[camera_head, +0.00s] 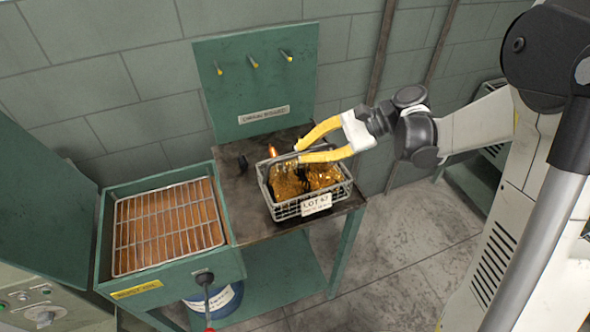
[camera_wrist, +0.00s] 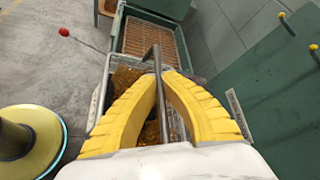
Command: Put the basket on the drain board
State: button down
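The wire basket (camera_head: 284,211) holds shiny gold-coloured pieces and has a white lot tag on its front. It appears to rest on the dark bench top (camera_head: 238,190). My gripper (camera_head: 299,153) has yellow fingers that come in from the right over the basket. In the wrist view the fingertips (camera_wrist: 160,72) close on both sides of the basket's grey handle bar (camera_wrist: 156,56). A wire rack (camera_head: 165,232) over a brown-orange surface lies in the green tank left of the bench; I cannot read a drain board label on it. Part of the basket is hidden behind the fingers.
A green back panel (camera_head: 257,85) with several pegs stands behind the bench. The tank's open lid (camera_head: 45,215) stands at the left. A red-tipped lever (camera_head: 207,300) sticks out in front of the tank. A control box (camera_head: 45,305) is at lower left.

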aim_at(283, 170)
jog(key=shift+w+a+f, duration=0.3)
jog(key=shift+a+f, duration=0.05)
jog(key=shift+a, duration=0.15)
jog(key=shift+w+a+f, duration=0.3)
jog(key=shift+a+f, duration=0.05)
jog(key=shift+a, duration=0.15)
jog(key=shift+f+b, duration=1.2)
jog(key=shift+f, duration=0.85)
jog(key=c, duration=1.6)
grip_release()
